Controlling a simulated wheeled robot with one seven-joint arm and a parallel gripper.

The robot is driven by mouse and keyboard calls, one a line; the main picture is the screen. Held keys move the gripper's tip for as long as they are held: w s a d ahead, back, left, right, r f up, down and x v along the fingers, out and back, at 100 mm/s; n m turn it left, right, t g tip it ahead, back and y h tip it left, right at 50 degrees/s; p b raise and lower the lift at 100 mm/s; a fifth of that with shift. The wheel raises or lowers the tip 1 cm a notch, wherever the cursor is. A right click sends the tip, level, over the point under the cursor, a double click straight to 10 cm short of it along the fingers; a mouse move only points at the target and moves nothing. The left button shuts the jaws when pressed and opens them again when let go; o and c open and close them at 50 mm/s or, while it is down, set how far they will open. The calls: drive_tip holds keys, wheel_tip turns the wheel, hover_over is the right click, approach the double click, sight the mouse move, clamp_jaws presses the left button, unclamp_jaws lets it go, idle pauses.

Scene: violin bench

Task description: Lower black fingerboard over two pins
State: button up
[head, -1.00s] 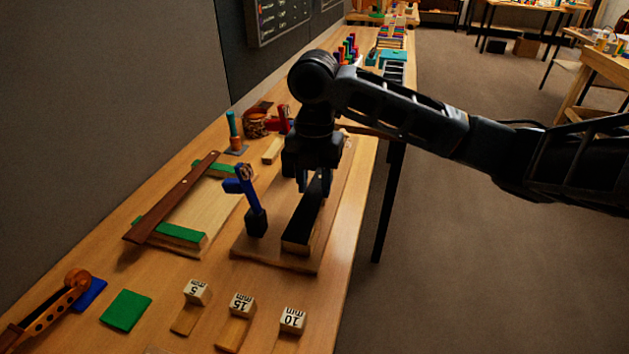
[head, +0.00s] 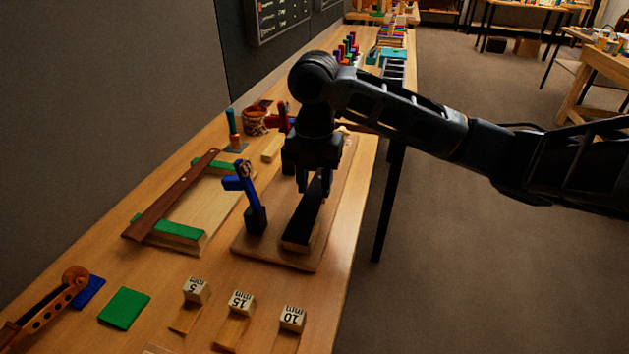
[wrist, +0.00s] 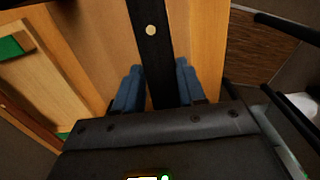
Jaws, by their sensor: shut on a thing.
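The black fingerboard (head: 302,222) is a long, narrow strip, lying along a pale wooden block on the brown base board (head: 275,258). My gripper (head: 314,188) is shut on the fingerboard near its far part. In the wrist view, the fingerboard (wrist: 152,62) runs between the two blue-grey fingers of my gripper (wrist: 157,88). A pale round spot (wrist: 151,30) shows on its dark face; I cannot tell if it is a pin end. The two pins are not clearly visible. I cannot tell whether the fingerboard touches the block all along.
A blue clamp (head: 248,198) stands close left of the fingerboard, and a red clamp (head: 284,118) is behind. A wooden panel (head: 190,205) with green strips lies left. Marked blocks (head: 241,302) and a green pad (head: 124,307) are in front. The bench's right edge is near.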

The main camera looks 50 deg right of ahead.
idle(0.5)
drive_tip(key=o, duration=1.2)
drive_tip(key=shift+c, duration=0.2)
drive_tip(key=shift+r, duration=0.1)
wheel_tip(320, 180, up, 8)
drive_tip(key=shift+f, duration=0.2)
